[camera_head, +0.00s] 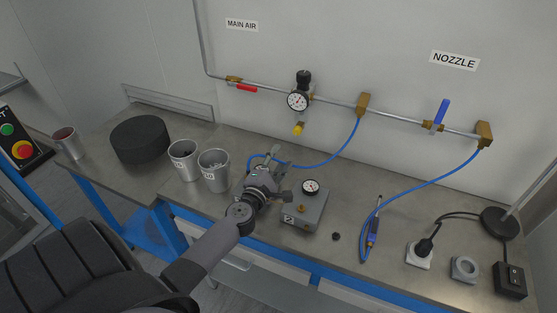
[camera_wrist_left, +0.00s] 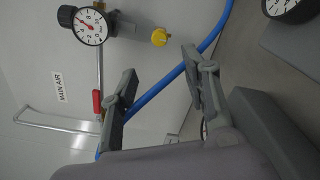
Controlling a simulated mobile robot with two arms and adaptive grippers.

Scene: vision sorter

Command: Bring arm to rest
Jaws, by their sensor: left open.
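My left gripper (camera_head: 268,170) is over the metal workbench (camera_head: 350,191), between the metal cups and the grey gauge box. In the left wrist view its two fingers (camera_wrist_left: 155,90) stand apart with nothing held between them. A blue hose passes behind the fingers in that view, and the wall fills most of the background. My left arm reaches in from the lower left of the head view. My right gripper is not in view.
Two metal cups (camera_head: 214,170) stand left of the gripper, with a black round block (camera_head: 140,139) farther left. A grey gauge box (camera_head: 304,210) is close on the right. A blue hose (camera_head: 338,153) hangs from the wall pipe. A lamp base (camera_head: 500,222) stands far right.

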